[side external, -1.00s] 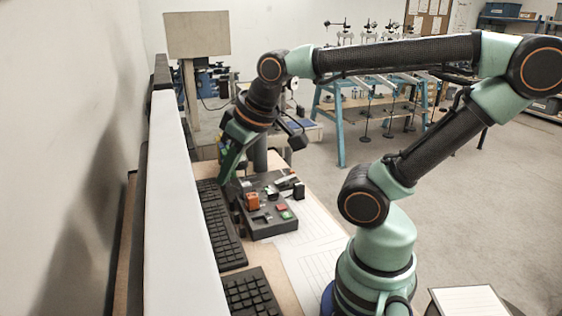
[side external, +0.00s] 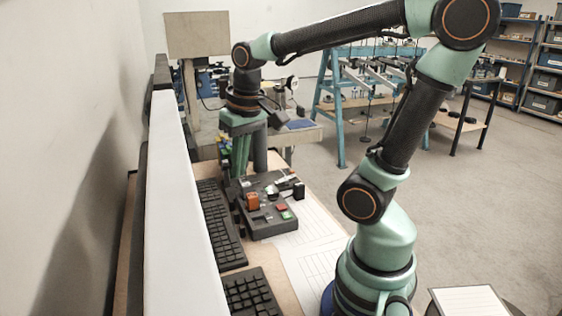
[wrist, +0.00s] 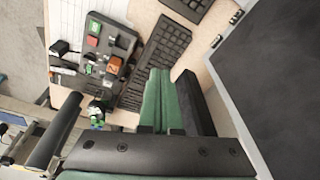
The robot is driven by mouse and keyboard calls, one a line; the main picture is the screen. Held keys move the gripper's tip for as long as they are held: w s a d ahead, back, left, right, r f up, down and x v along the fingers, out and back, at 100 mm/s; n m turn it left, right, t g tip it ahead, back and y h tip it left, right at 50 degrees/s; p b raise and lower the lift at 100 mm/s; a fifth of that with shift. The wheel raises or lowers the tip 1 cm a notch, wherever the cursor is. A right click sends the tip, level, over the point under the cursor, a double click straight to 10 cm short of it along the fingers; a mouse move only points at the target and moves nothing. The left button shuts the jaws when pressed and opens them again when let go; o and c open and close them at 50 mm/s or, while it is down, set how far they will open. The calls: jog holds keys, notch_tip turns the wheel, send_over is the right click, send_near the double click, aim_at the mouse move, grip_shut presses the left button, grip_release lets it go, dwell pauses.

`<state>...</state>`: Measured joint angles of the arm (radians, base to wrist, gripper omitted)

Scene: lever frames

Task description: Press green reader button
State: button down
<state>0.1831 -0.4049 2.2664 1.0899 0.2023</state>
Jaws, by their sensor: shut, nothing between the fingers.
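The reader is a dark grey box (side external: 262,228) on the desk, and it also shows in the wrist view (wrist: 125,42). A small green button (side external: 286,215) is on its near right part, beside a red button (side external: 281,207). In the wrist view the green button (wrist: 95,27) is near the box's top end, with the red button (wrist: 93,41) just below it. My gripper (side external: 239,176) points down with its green fingers together and empty, by the box's far left end, apart from the green button. In the wrist view the closed fingers (wrist: 160,73) show over the desk beside a keyboard.
An orange block-like part (side external: 252,201) stands on the box near the fingers. Black keyboards (side external: 220,225) (side external: 250,292) lie to the left along a white panel (side external: 180,200). Lined paper (side external: 312,235) covers the desk at right.

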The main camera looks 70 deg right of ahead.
jog(key=d+f+m+g+y, duration=0.1)
jog(key=d+f+m+g, duration=0.25)
jog(key=d+m, duration=0.35)
jog(key=m+g+y, duration=0.4)
jog(key=m, duration=0.1)
send_over(287, 213)
jog(key=shift+w+f, duration=0.1)
jog(key=shift+f, duration=2.55)
jog(key=shift+f, duration=4.4)
jog(key=shift+f, duration=0.15)
jog(key=shift+f, duration=0.25)
